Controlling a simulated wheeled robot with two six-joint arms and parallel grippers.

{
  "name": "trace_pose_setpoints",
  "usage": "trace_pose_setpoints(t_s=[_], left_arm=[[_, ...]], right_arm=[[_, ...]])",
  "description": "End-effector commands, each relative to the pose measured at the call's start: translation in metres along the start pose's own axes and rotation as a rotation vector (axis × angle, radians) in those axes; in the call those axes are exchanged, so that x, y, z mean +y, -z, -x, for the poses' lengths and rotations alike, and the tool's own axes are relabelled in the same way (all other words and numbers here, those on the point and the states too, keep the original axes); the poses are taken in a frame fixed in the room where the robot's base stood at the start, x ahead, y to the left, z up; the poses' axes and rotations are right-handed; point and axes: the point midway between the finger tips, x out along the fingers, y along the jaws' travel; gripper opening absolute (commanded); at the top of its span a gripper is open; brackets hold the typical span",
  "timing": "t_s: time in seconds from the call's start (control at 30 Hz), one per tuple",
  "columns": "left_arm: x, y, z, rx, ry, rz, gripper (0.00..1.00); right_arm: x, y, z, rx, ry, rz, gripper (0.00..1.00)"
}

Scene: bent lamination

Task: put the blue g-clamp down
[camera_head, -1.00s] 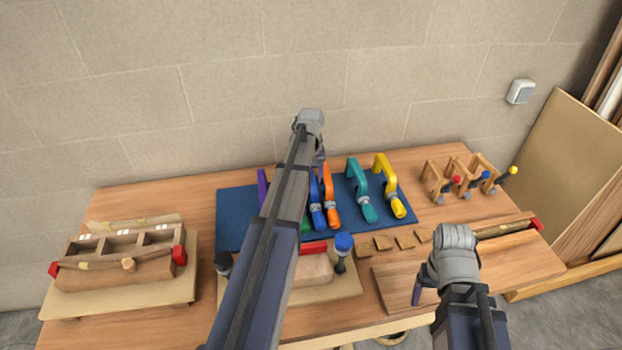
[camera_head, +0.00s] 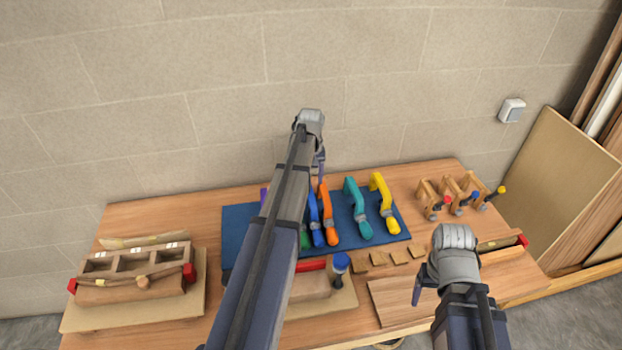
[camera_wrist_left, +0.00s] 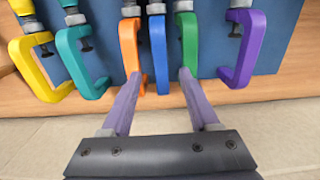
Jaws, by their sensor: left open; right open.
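The blue g-clamp (camera_head: 314,216) lies on the dark blue mat (camera_head: 237,228), between the green and orange clamps, partly behind my left arm in the head view. In the left wrist view the blue clamp (camera_wrist_left: 159,55) lies between the two open fingers of my left gripper (camera_wrist_left: 152,82), with the orange clamp (camera_wrist_left: 131,50) and green clamp (camera_wrist_left: 188,45) beside it. The fingers look apart from the blue clamp. My left gripper (camera_head: 320,165) is mostly hidden by its own arm in the head view. My right gripper (camera_head: 420,285) is open and empty over the front right of the bench.
Teal (camera_head: 358,208) and yellow (camera_head: 383,203) clamps lie right of the orange one; a purple clamp (camera_wrist_left: 242,48) lies beyond the green. Small wooden clamps (camera_head: 455,193) stand right. The bench's left back is clear.

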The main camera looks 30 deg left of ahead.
Motion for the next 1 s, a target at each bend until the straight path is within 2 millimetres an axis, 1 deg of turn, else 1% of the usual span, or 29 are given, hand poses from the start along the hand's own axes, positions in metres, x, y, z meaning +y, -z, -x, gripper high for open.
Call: trace_pose_setpoints(t_s=[0.03,0.2,0.3,0.57,0.67,0.77,0.87,0.9,0.97,1.0], left_arm=[[0.000,0.000,0.016,0.000,0.000,0.000,0.61],[0.000,0.000,0.031,0.000,0.000,0.000,0.61],[0.000,0.000,0.033,0.000,0.000,0.000,0.61],[0.000,0.000,0.032,0.000,0.000,-0.001,0.61],[0.008,-0.012,0.032,-0.001,0.002,-0.027,0.61],[0.029,-0.045,0.032,-0.002,0.010,-0.108,0.61],[0.058,-0.098,0.032,-0.004,0.024,-0.239,0.61],[0.068,-0.120,0.032,-0.004,0.031,-0.298,0.61],[0.082,-0.154,0.032,-0.005,0.040,-0.387,0.61],[0.089,-0.177,0.032,-0.006,0.047,-0.445,0.61]], right_arm=[[0.001,-0.001,0.015,0.000,0.000,-0.002,0.77],[0.003,-0.002,0.030,0.000,0.001,-0.006,0.77],[0.003,-0.002,0.033,0.000,0.002,-0.007,0.77],[0.003,-0.002,0.032,0.000,0.002,-0.008,0.77],[0.003,-0.002,0.032,0.000,0.002,-0.008,0.77],[0.003,-0.002,0.032,0.000,0.002,-0.008,0.77],[0.003,-0.002,0.032,0.000,0.001,-0.008,0.77],[0.003,-0.002,0.032,0.000,0.001,-0.007,0.77],[0.003,-0.002,0.032,0.000,0.001,-0.007,0.77],[0.003,-0.002,0.032,0.000,0.001,-0.007,0.77]])
